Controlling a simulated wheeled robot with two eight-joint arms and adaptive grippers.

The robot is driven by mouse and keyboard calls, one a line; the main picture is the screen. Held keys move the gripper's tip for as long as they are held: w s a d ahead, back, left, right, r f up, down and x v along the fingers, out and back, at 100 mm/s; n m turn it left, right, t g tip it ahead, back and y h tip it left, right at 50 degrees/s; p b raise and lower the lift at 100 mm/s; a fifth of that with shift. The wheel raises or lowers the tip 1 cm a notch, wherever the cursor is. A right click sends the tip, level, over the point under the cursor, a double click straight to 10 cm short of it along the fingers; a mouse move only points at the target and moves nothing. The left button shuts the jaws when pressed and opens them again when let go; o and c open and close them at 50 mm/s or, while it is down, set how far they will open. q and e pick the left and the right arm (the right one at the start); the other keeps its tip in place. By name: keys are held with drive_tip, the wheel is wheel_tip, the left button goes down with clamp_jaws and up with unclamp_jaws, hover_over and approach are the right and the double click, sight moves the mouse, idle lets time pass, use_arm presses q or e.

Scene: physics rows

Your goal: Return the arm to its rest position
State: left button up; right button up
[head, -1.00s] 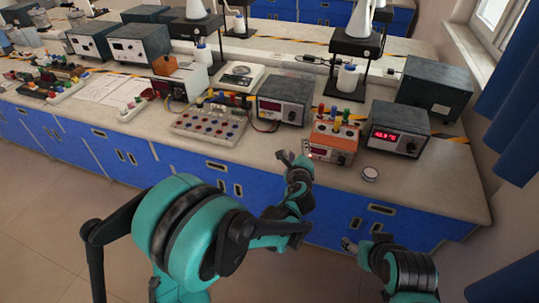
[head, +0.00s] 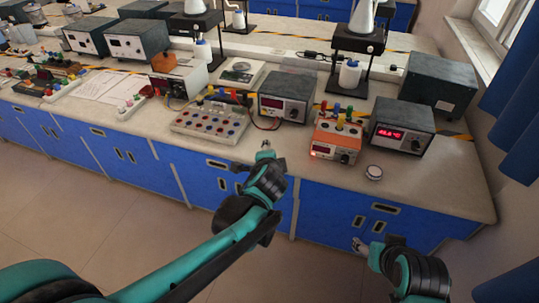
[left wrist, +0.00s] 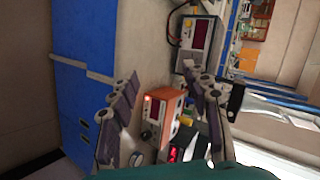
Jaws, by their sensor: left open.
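My left gripper (head: 262,158) is at the front edge of the bench in the head view, left of the orange meter box. It is empty. In the left wrist view its two fingers (left wrist: 162,102) are spread apart, with the orange box (left wrist: 160,112) seen beyond the gap between them. My right gripper (head: 366,246) is low in front of the blue cabinets, at the bottom right of the head view. Its fingers are small there, and I cannot make out whether they are apart.
The bench (head: 215,160) holds the orange box (head: 336,138), a small round dish (head: 373,172), a red-display meter (head: 401,128), a dark-topped meter (head: 287,96) and a board of coloured sockets (head: 210,123). Blue cabinets (head: 330,205) front the bench. The floor at left is clear.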

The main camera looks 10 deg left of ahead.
idle(0.4)
use_arm(q)
drive_tip(key=s+a+f+n+g+h, duration=0.1)
drive_tip(key=s+a+n+g, duration=0.1)
drive_tip(key=s+n, duration=0.4)
drive_tip(key=s+a+f+n+g+h, duration=0.1)
drive_tip(key=s+n, duration=0.6)
drive_tip(key=s, duration=0.8)
drive_tip(key=shift+a+f+n+g, duration=0.3)
drive_tip(key=shift+a+f+g, duration=0.3)
drive_tip(key=shift+a+f, duration=0.2)
